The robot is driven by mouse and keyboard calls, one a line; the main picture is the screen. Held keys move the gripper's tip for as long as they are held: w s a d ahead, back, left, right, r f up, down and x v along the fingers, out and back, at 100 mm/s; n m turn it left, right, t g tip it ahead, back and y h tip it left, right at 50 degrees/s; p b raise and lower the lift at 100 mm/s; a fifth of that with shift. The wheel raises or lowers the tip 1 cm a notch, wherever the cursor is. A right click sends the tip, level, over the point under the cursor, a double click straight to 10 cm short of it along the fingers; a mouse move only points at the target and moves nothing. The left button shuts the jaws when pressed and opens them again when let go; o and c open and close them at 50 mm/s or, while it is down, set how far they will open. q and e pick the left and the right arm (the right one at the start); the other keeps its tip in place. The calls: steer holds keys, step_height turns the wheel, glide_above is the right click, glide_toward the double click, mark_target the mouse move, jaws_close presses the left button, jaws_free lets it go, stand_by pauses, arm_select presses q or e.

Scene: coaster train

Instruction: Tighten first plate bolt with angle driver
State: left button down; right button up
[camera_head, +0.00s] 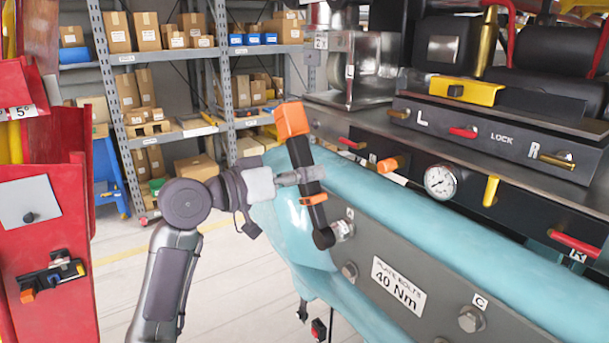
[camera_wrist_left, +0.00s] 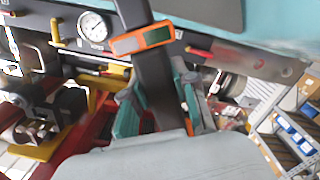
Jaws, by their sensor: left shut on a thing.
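The angle driver (camera_head: 310,185) is black, with an orange end block at its top and an orange band lower down. My left gripper (camera_head: 300,176) is shut around its upper body, and the tool stands slightly tilted. A second bolt (camera_head: 349,270) and a bolt by label C (camera_head: 471,319) are bare. In the left wrist view the driver (camera_wrist_left: 155,75) runs between the fingers. My right gripper is not seen.
A teal beam (camera_head: 440,215) runs above the plate. The console behind has a gauge (camera_head: 440,181) and several coloured handles. A red cabinet (camera_head: 45,225) stands at the left. Shelves with boxes (camera_head: 190,100) fill the back, with open floor before them.

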arm_select(q)
steer(key=shift+w+d+r, duration=0.25)
steer(key=shift+d, duration=0.1)
stand_by(0.5)
stand_by(1.6)
steer(key=shift+s+a, duration=0.1)
